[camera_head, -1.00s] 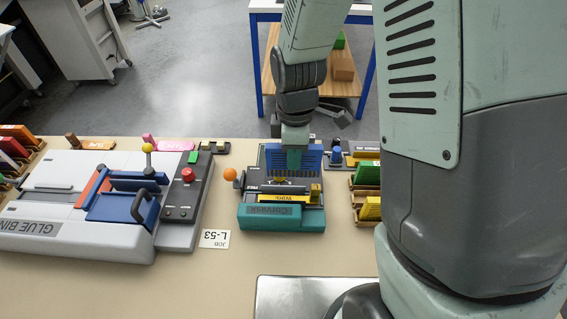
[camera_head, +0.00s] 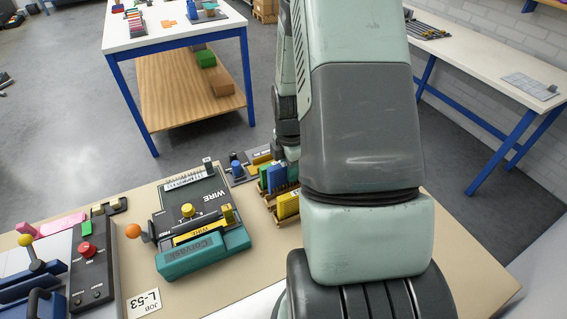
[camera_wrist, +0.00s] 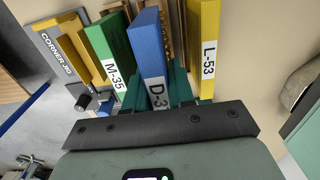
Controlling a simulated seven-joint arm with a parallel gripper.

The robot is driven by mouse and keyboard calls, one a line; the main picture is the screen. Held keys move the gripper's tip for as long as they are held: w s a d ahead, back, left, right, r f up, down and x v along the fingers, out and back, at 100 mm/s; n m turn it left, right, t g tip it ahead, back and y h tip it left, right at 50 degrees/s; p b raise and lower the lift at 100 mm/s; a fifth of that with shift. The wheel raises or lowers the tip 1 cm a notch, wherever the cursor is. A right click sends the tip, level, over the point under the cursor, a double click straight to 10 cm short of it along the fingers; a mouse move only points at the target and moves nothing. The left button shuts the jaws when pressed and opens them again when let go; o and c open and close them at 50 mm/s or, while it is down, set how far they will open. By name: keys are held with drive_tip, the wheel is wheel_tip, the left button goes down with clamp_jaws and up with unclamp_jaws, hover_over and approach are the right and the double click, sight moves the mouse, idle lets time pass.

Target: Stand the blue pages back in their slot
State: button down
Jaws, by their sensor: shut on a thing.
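The blue pages (camera_wrist: 147,45), with a label beginning D-3, are gripped in my gripper (camera_wrist: 155,90) in the wrist view; its teal fingers close on them. They stand upright between the green pages (camera_wrist: 113,45), labelled M-35, and the yellow pages (camera_wrist: 202,40), labelled L-53. In the head view the blue pages (camera_head: 276,177) show at the wooden rack (camera_head: 268,212), beside my arm, which hides much of the gripper and rack. I cannot tell whether their lower edge rests on the slot floor.
The teal wire machine (camera_head: 205,255) stands left of the rack, with an orange knob (camera_head: 134,230). The control box (camera_head: 90,265) is at the left. Bare tabletop lies in front of the rack.

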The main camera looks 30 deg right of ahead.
drive_tip(key=shift+f, duration=1.9)
drive_tip(key=shift+f, duration=0.65)
drive_tip(key=c, duration=1.2)
unclamp_jaws()
drive_tip(key=shift+c, duration=0.2)
drive_tip(key=shift+r, duration=5.5)
wheel_tip(320, 180, down, 9)
drive_tip(key=shift+f, duration=0.1)
